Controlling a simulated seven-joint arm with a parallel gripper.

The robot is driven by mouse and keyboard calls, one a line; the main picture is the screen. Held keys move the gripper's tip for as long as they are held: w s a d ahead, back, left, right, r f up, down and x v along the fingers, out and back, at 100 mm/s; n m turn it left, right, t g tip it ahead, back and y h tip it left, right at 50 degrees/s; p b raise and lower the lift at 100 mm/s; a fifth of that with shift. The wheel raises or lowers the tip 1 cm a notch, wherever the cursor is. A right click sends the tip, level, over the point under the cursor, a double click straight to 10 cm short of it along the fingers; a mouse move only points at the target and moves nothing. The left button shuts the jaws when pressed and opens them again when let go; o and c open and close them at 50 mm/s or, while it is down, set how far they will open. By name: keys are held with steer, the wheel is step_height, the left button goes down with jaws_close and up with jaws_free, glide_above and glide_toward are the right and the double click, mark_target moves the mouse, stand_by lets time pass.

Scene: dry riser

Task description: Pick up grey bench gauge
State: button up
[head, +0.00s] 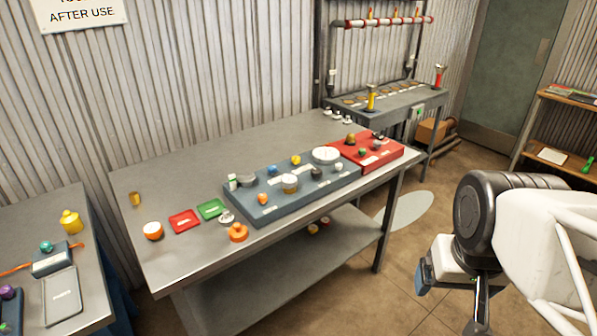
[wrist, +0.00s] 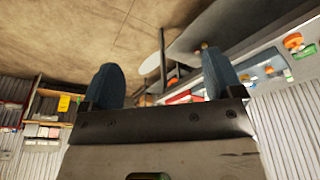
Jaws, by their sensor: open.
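A round, white-faced dial (head: 326,155), which looks like the bench gauge, sits at the back right of the blue-grey board (head: 272,210) on the long grey bench. A grey, pale-topped round piece (head: 289,183) stands near the board's middle; I cannot tell for certain which is the named gauge. My gripper (wrist: 163,85) is open and empty, its two blue fingers apart in the wrist view. In the head view its blue finger (head: 424,278) shows at lower right, well away from the bench. The wrist view is tilted and does not show the gauge clearly.
A red tray (head: 372,152) with small fittings adjoins the board's right end. Red (head: 184,221) and green (head: 211,209) plates, an orange-and-white cup (head: 153,231) and an orange knob (head: 238,232) lie left of it. A pipe rack (head: 385,22) stands behind. Floor between gripper and bench is open.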

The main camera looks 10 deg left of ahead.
steer(key=w+a+f+n+g+y, duration=0.15)
steer(key=w+a+n+y, duration=0.45)
steer(key=w, duration=0.8)
steer(key=w+a+f+n+g+y, duration=0.15)
steer(key=w+a+n, duration=0.5)
steer(key=w, duration=0.85)
steer(key=n+y, duration=0.6)
steer(key=y, duration=0.1)
glide_toward(292, 178)
steer(key=x, duration=0.3)
steer(key=shift+s+a, duration=0.15)
steer(key=shift+s, duration=0.05)
steer(key=shift+x, duration=1.3)
steer(key=shift+a, duration=0.1)
